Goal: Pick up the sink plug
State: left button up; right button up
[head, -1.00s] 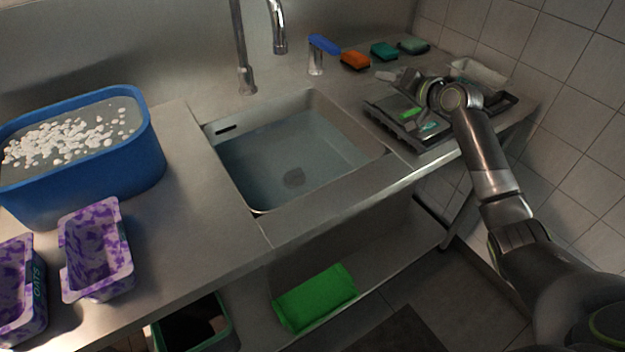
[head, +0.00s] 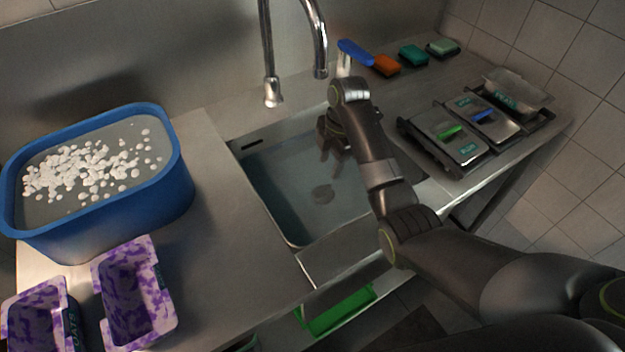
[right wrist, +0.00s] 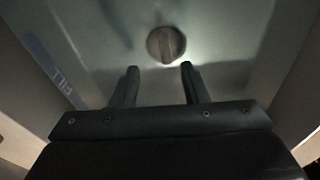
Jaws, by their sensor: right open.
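In the right wrist view the plug (right wrist: 166,44) shows as a round knob just beyond and between the fingertips. My right gripper (right wrist: 158,68) is open and empty, pointing down into the sink; in the head view it (head: 328,150) is over the back right part of the basin. It is apart from the plug. My left gripper is not in view.
The tap (head: 320,60) hangs behind the gripper. Sponges (head: 386,65) and a blue-handled brush (head: 355,52) stand behind the sink. Lidded trays (head: 450,140) are at right. A blue tub (head: 185,195) with white bits and purple containers (head: 130,295) are at left.

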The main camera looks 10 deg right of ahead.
aim_at(323, 188)
jog(key=shift+s+a+f, duration=0.1)
jog(key=shift+s+a, duration=0.1)
jog(key=shift+a, duration=0.05)
jog(key=shift+s+a+f+n, duration=0.1)
jog(key=shift+f+n, duration=0.2)
jog(key=f, duration=0.4)
jog(key=a+f, duration=0.1)
jog(key=f, duration=0.1)
jog(key=shift+s+f, duration=0.25)
jog(key=shift+f, duration=0.1)
jog(key=shift+c, duration=0.4)
grip_shut()
